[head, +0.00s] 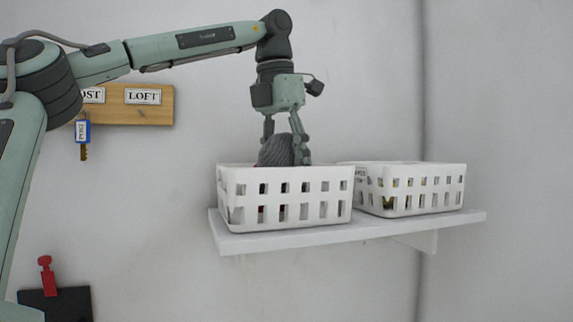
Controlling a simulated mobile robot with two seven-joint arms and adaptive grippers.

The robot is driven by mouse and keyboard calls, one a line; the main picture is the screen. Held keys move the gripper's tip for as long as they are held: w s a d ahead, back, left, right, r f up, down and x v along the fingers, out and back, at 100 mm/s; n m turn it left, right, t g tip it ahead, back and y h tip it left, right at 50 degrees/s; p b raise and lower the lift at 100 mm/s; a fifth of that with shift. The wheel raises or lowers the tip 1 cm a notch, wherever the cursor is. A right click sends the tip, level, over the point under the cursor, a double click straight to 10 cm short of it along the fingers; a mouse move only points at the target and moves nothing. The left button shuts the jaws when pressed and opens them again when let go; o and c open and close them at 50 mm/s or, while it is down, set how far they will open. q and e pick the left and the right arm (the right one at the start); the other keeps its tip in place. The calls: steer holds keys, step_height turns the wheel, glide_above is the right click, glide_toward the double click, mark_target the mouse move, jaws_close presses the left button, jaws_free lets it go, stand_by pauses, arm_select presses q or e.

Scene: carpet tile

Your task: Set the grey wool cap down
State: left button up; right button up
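The grey wool cap (275,151) is ribbed and dark grey. It shows in the head view at the left white basket (286,177), its upper part above the front rim and its lower part hidden behind the basket wall. My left gripper (287,148) points straight down over this basket with its fingers on both sides of the cap, closed on it. The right fingertips reach down to the rim. I cannot tell whether the cap touches the basket floor. My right gripper is not in view.
Both baskets stand on a white wall shelf (350,228). The right white basket (415,190) has small yellow and dark things inside. Something red shows through the left basket's holes. A wooden key board (135,112) with a blue-tagged key (83,133) hangs left. A red clip (46,274) sits lower left.

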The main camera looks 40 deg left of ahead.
arm_select(q)
steer(key=o, duration=0.9)
steer(key=shift+r, duration=0.15)
steer(key=r, duration=0.5)
steer(key=s+r, duration=0.1)
steer(key=r, duration=0.2)
steer(key=shift+r, duration=0.2)
